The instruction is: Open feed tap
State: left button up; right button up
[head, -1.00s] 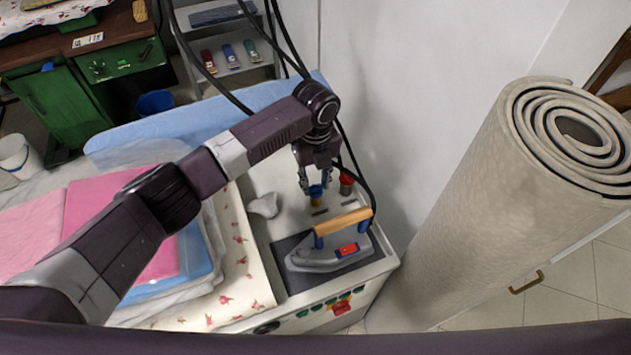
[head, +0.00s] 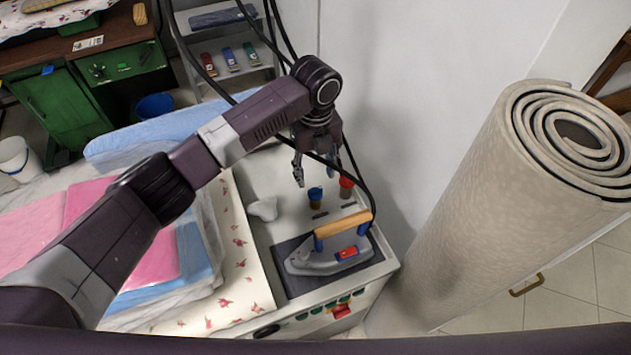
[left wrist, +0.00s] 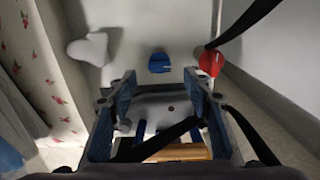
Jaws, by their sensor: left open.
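Two small taps stand on the top of the white ironing station (head: 262,182). One has a blue handle (head: 315,193) on a brownish body, and the other has a red handle (head: 346,183) to its right. I cannot tell from any label which is the feed tap. My left gripper (head: 315,172) is open and empty, above and behind the blue tap. In the left wrist view, the blue handle (left wrist: 159,62) shows between and beyond the open fingertips (left wrist: 160,88), and the red handle (left wrist: 210,62) lies to the right. My right gripper is not in view.
An iron (head: 318,259) with a wooden handle rests on a dark pad (head: 290,283) in front of the taps. A white lump (head: 263,208) lies to their left. Black hoses hang close by my arm. A rolled carpet (head: 470,200) stands at the right.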

aim_at(316, 189)
pick_arm(q)
notch_tip(316, 189, up, 7)
jog(key=shift+f, duration=0.2)
jog(key=shift+f, duration=0.1)
dwell(0.5)
